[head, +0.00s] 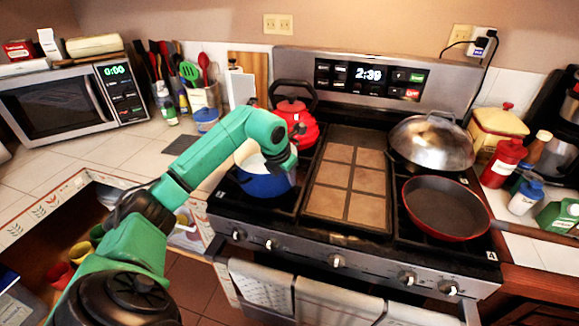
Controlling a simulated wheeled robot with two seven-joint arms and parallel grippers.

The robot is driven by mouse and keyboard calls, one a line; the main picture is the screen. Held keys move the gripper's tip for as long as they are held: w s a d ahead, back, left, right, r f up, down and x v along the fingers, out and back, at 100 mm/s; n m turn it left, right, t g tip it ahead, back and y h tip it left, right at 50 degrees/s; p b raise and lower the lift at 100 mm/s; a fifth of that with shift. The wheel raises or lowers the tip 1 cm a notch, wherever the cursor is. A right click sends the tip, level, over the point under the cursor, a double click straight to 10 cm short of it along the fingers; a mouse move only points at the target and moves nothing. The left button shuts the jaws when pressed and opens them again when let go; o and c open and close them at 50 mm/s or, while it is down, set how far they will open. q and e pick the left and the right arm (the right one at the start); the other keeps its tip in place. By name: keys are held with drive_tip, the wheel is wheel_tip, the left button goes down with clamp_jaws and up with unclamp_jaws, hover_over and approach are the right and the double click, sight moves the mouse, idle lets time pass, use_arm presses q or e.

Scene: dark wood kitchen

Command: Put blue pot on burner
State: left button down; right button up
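The blue pot (264,186) has a pale inside and sits at the front left of the stove (345,180), over the left front burner area. I cannot tell whether it rests fully on the burner. My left arm reaches in from the left, and my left gripper (284,163) is at the pot's right rim. The wrist hides the fingertips and part of the pot, so I cannot see whether the fingers are closed on it. My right gripper is not in view.
A red kettle (296,122) stands close behind the pot. A red pan (446,207) and a domed-lid pan (431,142) occupy the right burners. A tiled griddle (346,183) fills the middle. An open drawer (50,245) with cups lies at the lower left.

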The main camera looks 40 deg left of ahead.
use_arm(q)
drive_tip(key=c, duration=1.5)
unclamp_jaws()
drive_tip(key=shift+f, duration=0.1)
drive_tip(key=o, duration=0.4)
drive_tip(key=shift+s+d, duration=0.1)
drive_tip(key=shift+o, duration=0.2)
drive_tip(key=shift+r, duration=0.2)
drive_tip(key=b+v, duration=0.1)
drive_tip(key=v, duration=1)
drive_tip(key=shift+s+r, duration=0.15)
drive_tip(key=shift+r, duration=0.25)
